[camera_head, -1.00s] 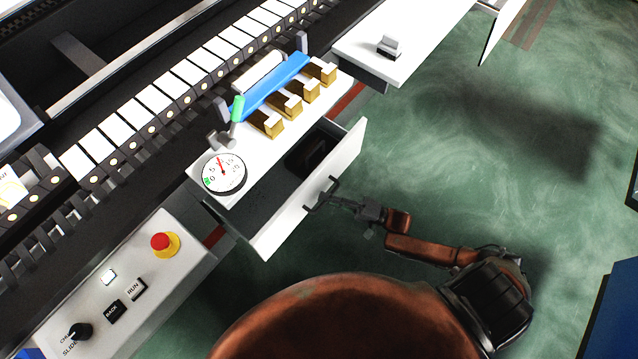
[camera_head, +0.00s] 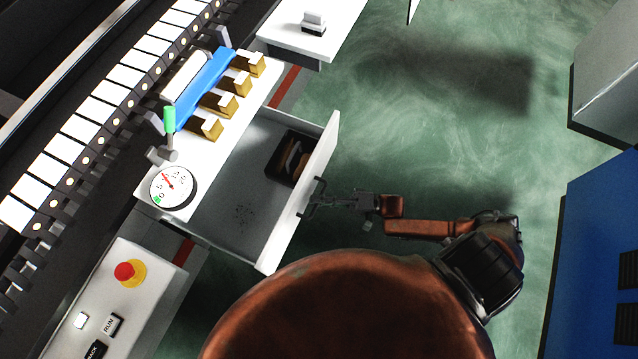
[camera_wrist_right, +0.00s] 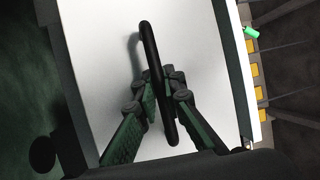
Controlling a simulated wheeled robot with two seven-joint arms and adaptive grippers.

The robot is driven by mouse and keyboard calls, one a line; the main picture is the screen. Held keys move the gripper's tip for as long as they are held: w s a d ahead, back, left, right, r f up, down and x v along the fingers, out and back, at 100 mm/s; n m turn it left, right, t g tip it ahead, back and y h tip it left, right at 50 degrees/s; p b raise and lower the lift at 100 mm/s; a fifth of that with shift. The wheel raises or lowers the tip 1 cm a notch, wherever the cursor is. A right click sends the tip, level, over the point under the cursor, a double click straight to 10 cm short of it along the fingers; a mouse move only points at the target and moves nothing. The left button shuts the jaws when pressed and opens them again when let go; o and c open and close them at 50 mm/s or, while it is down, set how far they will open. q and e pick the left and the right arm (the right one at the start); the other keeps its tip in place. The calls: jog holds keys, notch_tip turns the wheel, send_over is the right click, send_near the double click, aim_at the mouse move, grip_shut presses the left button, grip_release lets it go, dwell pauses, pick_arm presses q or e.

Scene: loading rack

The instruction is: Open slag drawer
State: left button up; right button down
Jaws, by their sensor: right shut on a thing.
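The slag drawer (camera_head: 225,215) is pulled out from under the white bench top, and its grey inside shows. Its white front panel (camera_head: 323,160) faces right. A black bar handle (camera_head: 312,196) stands on that panel. My right gripper (camera_head: 318,199) is shut on the handle; in the right wrist view the fingers (camera_wrist_right: 158,92) lie on both sides of the black handle bar (camera_wrist_right: 150,50). A dark tray (camera_head: 291,158) with brownish pieces sits inside the drawer at its far end. My left gripper is not in view.
A round gauge (camera_head: 172,187), a green-tipped lever (camera_head: 169,118) and a blue bar (camera_head: 205,88) with yellow blocks are on the bench above. A control box with a red button (camera_head: 125,271) is at lower left. A blue cabinet (camera_head: 595,250) stands right. Green floor between is clear.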

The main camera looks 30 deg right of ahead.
jog(key=shift+f, duration=0.1)
jog(key=c, duration=2)
grip_release()
jog(key=v, duration=1.2)
jog(key=shift+s, duration=0.1)
